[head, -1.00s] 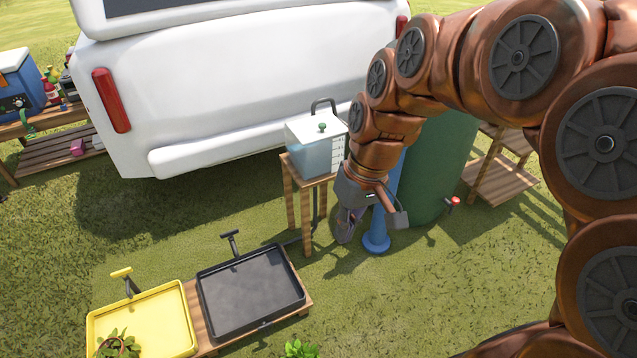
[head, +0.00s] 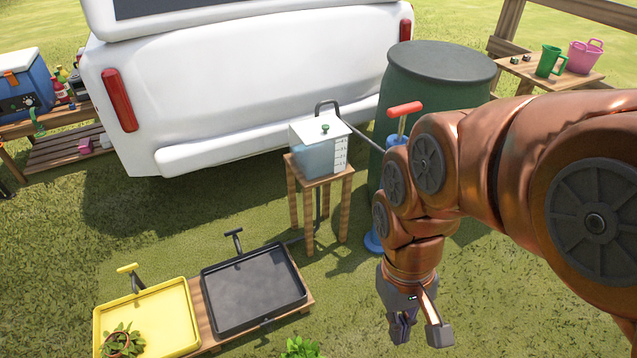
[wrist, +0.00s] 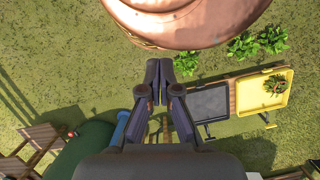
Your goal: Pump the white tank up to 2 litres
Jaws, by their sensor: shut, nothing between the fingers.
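The white tank (head: 318,150) stands on a small wooden stand behind the black tray in the head view. It has a scale on its right side and bluish water inside; I cannot read the exact level. A blue pump with a red handle (head: 405,109) stands to its right, partly hidden behind my arm. The handle is raised on its rod above the pump body. The pump's blue body also shows in the wrist view (wrist: 121,128). My gripper (head: 403,326) hangs low over the grass, in front of the pump and apart from it. Its fingers (wrist: 158,100) are shut and empty.
A dark green barrel (head: 432,90) stands behind the pump. The black tray (head: 252,290) and yellow tray (head: 150,322) lie at front left. A shelf holds a green jug (head: 548,61) and pink bucket (head: 584,57) at back right. A white vehicle (head: 250,85) stands behind the tank.

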